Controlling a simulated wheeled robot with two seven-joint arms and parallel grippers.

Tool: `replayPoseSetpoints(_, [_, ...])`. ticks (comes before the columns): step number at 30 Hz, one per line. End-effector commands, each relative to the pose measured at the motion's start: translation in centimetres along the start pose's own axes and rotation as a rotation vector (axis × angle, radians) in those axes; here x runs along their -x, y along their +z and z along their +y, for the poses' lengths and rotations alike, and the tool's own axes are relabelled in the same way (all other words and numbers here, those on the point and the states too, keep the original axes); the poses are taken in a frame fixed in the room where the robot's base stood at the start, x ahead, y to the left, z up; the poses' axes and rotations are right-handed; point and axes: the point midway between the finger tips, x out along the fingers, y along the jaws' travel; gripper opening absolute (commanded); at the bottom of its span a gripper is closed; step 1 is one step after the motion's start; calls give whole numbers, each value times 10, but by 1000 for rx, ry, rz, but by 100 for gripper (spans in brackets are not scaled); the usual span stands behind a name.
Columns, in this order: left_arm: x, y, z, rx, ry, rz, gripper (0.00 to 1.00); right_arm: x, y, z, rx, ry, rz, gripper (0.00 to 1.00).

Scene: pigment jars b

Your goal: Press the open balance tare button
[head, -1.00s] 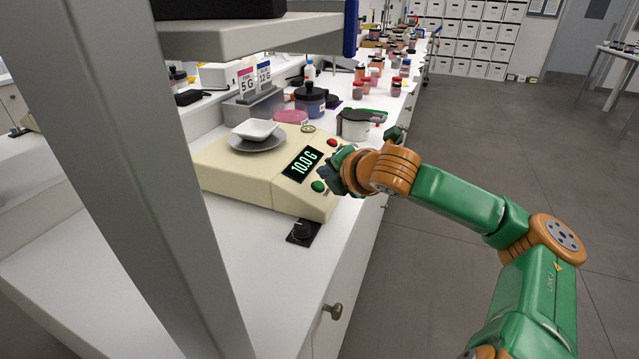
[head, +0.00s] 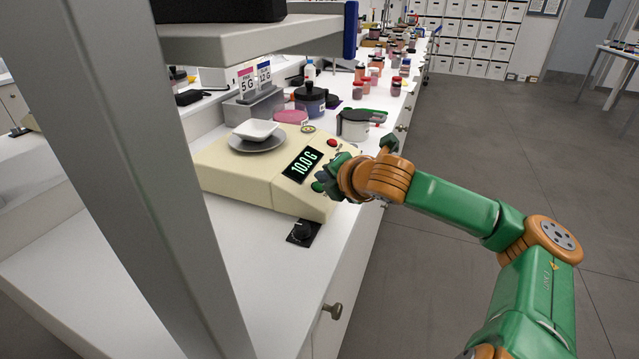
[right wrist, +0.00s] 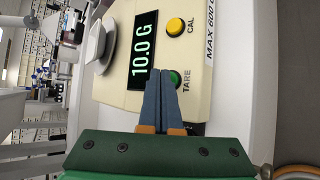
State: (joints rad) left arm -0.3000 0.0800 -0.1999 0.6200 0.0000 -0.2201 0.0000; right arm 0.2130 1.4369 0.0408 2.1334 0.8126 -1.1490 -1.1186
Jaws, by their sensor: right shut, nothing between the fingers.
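The cream open balance (head: 235,172) stands on the white bench, with a white weighing dish (head: 255,130) on its round pan. My left gripper is not in view.
A yellow CAL button (right wrist: 175,26) sits on the same panel. A grey post (head: 130,180) rises at the left.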

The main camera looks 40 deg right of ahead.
Motion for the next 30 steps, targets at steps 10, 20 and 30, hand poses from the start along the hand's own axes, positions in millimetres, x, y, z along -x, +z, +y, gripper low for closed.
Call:
replayPoseSetpoints(10, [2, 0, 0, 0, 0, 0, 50, -3, -2, -2, 0, -1, 0, 0])
replayPoseSetpoints(20, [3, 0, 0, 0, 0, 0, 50, -5, -4, -4, -1, -1, 1, 0])
replayPoseSetpoints(30, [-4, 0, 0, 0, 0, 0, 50, 8, 6, 6, 1, 0, -1, 0])
